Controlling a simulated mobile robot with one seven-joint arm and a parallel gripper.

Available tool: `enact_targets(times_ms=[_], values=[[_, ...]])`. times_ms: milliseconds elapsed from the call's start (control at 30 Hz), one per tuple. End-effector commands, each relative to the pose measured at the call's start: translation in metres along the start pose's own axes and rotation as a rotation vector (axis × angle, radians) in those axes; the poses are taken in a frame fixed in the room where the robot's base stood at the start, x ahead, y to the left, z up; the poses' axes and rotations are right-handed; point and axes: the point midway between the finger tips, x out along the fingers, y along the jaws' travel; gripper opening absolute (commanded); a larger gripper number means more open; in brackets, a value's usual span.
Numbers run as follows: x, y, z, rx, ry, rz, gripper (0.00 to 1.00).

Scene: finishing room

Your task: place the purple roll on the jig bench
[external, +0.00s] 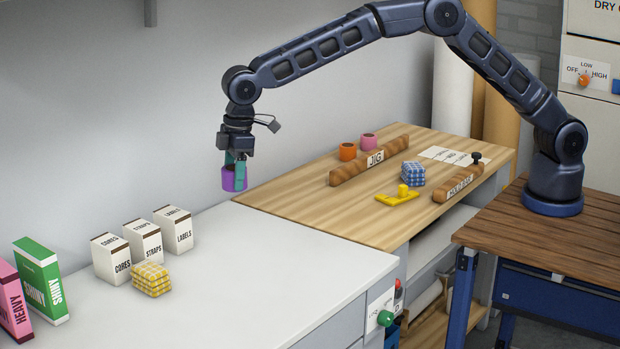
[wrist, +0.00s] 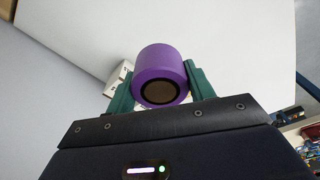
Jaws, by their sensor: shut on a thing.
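The purple roll (external: 229,180) is held in my gripper (external: 236,172), in the air near the corner where the white counter meets the wooden bench. In the wrist view the purple roll (wrist: 163,75) sits between the two green fingers of my gripper (wrist: 162,85), its dark core facing the camera. The jig bench (external: 300,200) is the light wood top right of the roll, with a wooden bar marked JIG (external: 370,160) across it.
An orange roll (external: 347,151) and a pink roll (external: 369,142) stand behind the JIG bar. A blue checked bundle (external: 412,174), a yellow tool (external: 398,197) and a hold bar (external: 459,184) lie on the right. White boxes (external: 143,241) and a yellow bundle (external: 151,279) stand on the white counter (external: 240,290).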

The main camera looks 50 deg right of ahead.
Motion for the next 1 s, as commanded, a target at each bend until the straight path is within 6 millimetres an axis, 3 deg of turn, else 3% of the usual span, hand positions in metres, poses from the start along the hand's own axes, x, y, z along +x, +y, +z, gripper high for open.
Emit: enact_targets(times_ms=[100,567,1000], values=[[-0.004,0.052,0.020,0.092,-0.002,0.014,0.29],[-0.018,0.226,0.121,0.450,-0.005,0.060,0.29],[-0.034,0.363,0.256,0.807,-0.006,0.102,0.29]])
